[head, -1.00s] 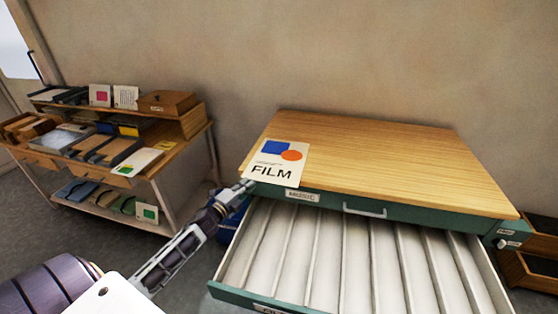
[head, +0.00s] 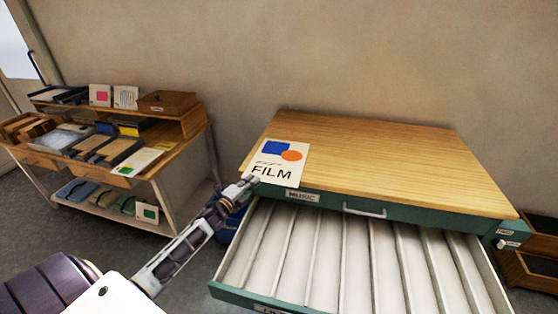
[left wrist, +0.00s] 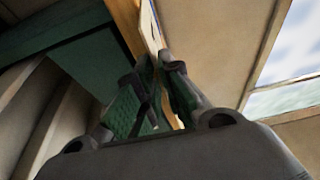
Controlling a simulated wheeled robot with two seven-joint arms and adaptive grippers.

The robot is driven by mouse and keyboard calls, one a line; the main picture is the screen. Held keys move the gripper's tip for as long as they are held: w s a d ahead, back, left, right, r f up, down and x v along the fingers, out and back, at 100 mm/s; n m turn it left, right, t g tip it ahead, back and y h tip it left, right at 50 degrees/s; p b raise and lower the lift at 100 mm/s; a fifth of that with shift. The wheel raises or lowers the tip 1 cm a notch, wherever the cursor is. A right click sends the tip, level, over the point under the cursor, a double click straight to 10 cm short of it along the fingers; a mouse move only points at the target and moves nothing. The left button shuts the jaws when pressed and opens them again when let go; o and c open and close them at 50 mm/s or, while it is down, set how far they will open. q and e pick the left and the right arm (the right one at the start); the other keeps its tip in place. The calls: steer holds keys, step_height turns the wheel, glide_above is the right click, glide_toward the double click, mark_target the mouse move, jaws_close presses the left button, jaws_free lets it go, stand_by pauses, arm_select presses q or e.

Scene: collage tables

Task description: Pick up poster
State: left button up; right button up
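The poster (head: 277,163) is a cream sheet with a blue shape, an orange shape and the word FILM. It lies flat at the front left corner of the wooden cabinet top (head: 390,165). My left gripper (head: 251,181) is at the poster's lower left corner, by the cabinet's front edge. In the left wrist view its fingers (left wrist: 158,66) are close together with a narrow gap between them. A piece of the pale poster (left wrist: 149,22) shows just beyond the tips. I cannot tell whether the fingers grip the sheet. My right gripper is not in view.
The cabinet's wide drawer (head: 345,260) with pale dividers stands pulled out below the top. A blue bin (head: 228,222) is behind my left arm. A shelf table (head: 165,165) with boxes and cards stands at the left. The rest of the cabinet top is clear.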

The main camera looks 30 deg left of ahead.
arm_select(q)
steer(key=shift+w+d, duration=0.1)
steer(key=shift+w, duration=1.15)
jaws_close()
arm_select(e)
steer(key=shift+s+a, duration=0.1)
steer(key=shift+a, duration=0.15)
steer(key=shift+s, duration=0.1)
